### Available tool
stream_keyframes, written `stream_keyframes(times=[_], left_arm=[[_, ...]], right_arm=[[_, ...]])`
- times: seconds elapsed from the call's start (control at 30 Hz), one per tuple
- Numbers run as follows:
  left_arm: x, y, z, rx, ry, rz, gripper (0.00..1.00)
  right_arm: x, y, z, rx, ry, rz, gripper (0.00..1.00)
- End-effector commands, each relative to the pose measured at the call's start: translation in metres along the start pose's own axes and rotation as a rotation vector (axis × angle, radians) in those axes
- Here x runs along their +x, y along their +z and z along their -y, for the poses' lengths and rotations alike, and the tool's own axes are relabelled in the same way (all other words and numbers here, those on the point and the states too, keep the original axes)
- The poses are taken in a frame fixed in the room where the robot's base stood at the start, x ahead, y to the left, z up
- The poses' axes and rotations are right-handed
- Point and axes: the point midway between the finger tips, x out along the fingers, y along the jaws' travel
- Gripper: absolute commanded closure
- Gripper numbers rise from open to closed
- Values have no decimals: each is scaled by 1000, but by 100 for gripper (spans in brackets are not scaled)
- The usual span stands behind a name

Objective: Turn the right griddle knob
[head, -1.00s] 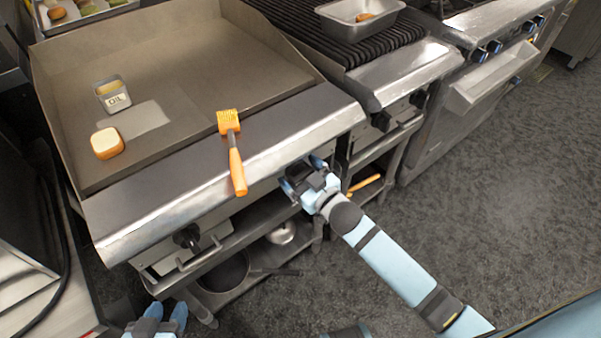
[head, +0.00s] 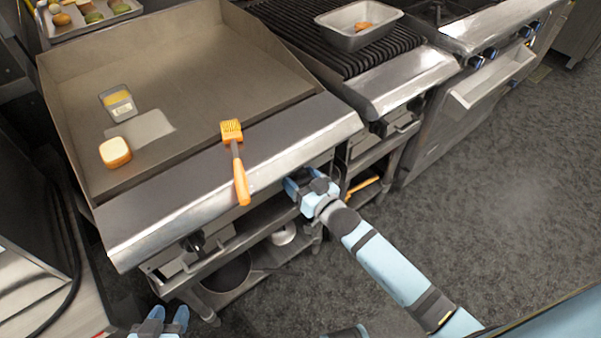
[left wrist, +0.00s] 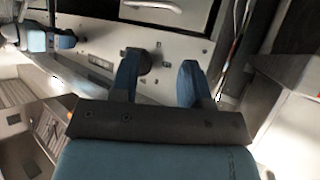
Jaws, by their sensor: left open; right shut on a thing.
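The griddle (head: 200,70) has a steel front with two knob places. My right gripper (head: 296,189) is at the right end of that front, under the steel ledge, shut on the right griddle knob, which its fingers hide. The left griddle knob (head: 193,242) is black and in plain view. My left gripper (head: 165,318) is open and empty, low in front of the griddle's left side. In the left wrist view its two blue fingers (left wrist: 160,75) are apart, with a dark round knob (left wrist: 144,60) beyond them; my right gripper (left wrist: 45,40) shows at the left.
An orange brush (head: 239,165) lies over the griddle's front ledge, above and left of my right gripper. An oil container (head: 118,103) and a bread-like piece (head: 115,152) are on the plate. A lower shelf holds pans (head: 226,273). The floor to the right is clear.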

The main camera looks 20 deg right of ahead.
Motion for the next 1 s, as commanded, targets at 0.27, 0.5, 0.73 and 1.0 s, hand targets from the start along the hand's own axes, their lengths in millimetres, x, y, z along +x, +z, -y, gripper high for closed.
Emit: stream_keyframes(times=[0.27,0.5,0.73,1.0], left_arm=[[-8,-5,1,3,-10,32,57],[-10,-7,0,-15,-9,49,57],[-12,-12,0,-24,-10,53,57],[-11,-9,0,-29,-12,62,57]], right_arm=[[0,-3,1,266,1,3,60],[0,-2,0,492,1,3,60],[0,0,0,711,1,3,60],[0,1,0,965,0,2,60]])
